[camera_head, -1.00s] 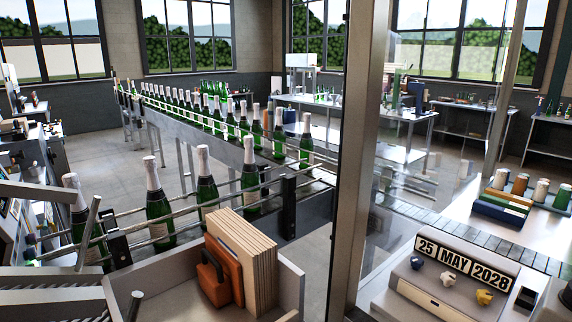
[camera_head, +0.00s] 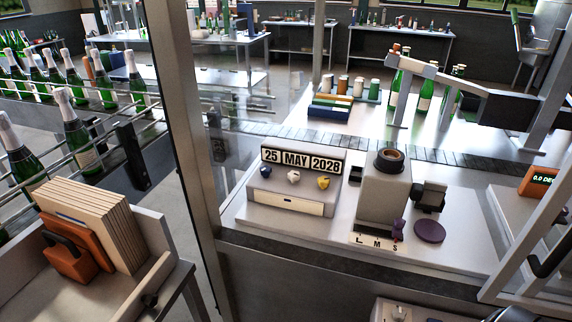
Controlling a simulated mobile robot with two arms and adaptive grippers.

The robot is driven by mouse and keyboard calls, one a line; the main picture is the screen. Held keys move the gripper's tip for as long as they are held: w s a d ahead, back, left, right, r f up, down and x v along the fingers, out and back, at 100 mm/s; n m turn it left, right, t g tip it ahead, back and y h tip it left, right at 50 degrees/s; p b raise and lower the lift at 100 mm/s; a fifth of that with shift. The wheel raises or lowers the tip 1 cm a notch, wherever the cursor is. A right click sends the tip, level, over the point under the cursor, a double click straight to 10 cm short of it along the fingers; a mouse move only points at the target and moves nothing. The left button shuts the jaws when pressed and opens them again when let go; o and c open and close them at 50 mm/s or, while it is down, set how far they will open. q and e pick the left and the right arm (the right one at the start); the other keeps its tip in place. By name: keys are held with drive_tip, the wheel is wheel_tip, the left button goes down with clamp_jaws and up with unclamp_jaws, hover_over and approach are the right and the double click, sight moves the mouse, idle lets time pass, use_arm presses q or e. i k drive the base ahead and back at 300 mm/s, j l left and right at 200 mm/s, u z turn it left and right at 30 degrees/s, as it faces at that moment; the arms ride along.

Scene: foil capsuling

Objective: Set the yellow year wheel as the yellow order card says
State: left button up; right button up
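The date unit (camera_head: 290,195) stands on the worktop behind the glass, near the middle. Its display (camera_head: 302,160) reads 25 MAY and a year that looks like 2028, though the last digit is small. Below it sit a dark blue knob (camera_head: 265,171), a white knob (camera_head: 293,177) and a yellow knob (camera_head: 323,182), the yellow one under the year. I cannot make out a yellow order card. Neither of my grippers shows clearly in this view, and nothing is touching the knobs.
A grey post (camera_head: 190,130) stands left of the date unit. Right of it are a grey block with a dark ring (camera_head: 388,190), a purple disc (camera_head: 429,231) and a grey-black bar (camera_head: 450,82). An open box (camera_head: 150,235) with boards is at the lower left.

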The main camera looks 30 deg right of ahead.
sight(324, 181)
drive_tip(key=z, duration=1.25)
